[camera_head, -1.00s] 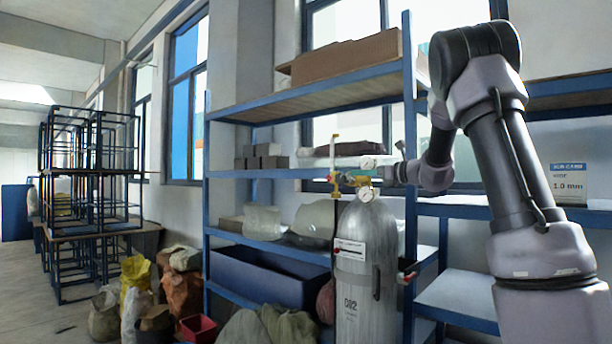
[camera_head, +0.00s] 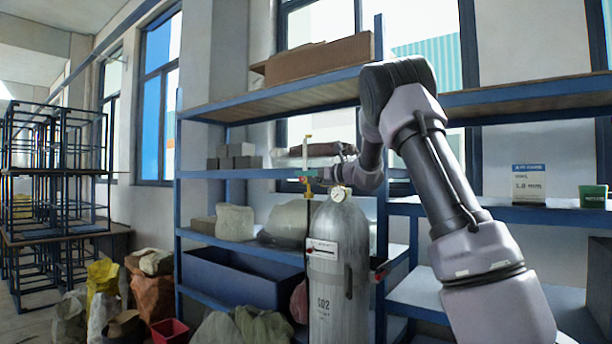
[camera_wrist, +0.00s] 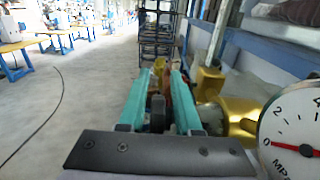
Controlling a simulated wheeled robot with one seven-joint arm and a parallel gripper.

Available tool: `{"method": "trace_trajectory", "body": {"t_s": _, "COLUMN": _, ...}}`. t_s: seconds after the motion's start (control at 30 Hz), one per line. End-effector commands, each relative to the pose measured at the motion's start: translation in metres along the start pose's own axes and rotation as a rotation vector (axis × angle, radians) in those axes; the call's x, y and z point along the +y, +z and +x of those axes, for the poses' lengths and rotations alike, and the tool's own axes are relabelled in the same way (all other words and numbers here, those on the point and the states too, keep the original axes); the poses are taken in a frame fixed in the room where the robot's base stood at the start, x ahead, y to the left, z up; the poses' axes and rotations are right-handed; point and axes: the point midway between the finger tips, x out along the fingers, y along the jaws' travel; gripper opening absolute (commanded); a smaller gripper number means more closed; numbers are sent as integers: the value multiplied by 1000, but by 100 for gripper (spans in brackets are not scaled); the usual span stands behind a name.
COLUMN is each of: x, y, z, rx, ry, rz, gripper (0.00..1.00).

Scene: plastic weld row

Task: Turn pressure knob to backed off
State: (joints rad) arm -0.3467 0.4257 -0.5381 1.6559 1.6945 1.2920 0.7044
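The grey CO2 cylinder (camera_head: 340,270) stands upright at the shelf, with a brass regulator and a round white gauge (camera_head: 338,194) on top. My gripper (camera_head: 318,175) is at the regulator and hides part of it in the head view. In the wrist view, the two teal fingers of my gripper (camera_wrist: 160,80) are apart. A small orange-brown thing and a dark round part (camera_wrist: 157,113) show between them; I cannot tell which is the pressure knob, or whether the fingers touch it. The brass regulator body (camera_wrist: 235,115) and a gauge (camera_wrist: 292,135) marked MPa are close on the right.
A blue shelf rack (camera_head: 270,172) stands behind the cylinder, with a cardboard box (camera_head: 315,60) on top and a blue bin (camera_head: 235,278) low down. Sacks (camera_head: 100,285) and a red tub (camera_head: 169,331) are on the floor. Open floor shows at the left.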

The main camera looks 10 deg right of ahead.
Motion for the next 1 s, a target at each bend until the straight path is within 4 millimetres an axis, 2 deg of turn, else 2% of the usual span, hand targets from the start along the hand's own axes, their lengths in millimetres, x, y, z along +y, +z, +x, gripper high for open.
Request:
{"method": "trace_trajectory", "body": {"t_s": 0.07, "x": 0, "y": 0, "z": 0, "rx": 0, "ry": 0, "rz": 0, "gripper": 32}}
{"method": "trace_trajectory", "body": {"t_s": 0.13, "x": 0, "y": 0, "z": 0, "rx": 0, "ry": 0, "rz": 0, "gripper": 6}}
{"method": "trace_trajectory", "body": {"t_s": 0.17, "x": 0, "y": 0, "z": 0, "rx": 0, "ry": 0, "rz": 0, "gripper": 0}}
{"method": "trace_trajectory", "body": {"t_s": 0.57, "x": 0, "y": 0, "z": 0, "rx": 42, "ry": 0, "rz": -2, "gripper": 0}}
{"method": "trace_trajectory", "body": {"t_s": 0.77, "x": 0, "y": -4, "z": 2, "rx": 153, "ry": 0, "rz": -3, "gripper": 0}}
{"method": "trace_trajectory", "body": {"t_s": 1.0, "x": -1, "y": -11, "z": 5, "rx": 364, "ry": -1, "rz": -6, "gripper": 0}}
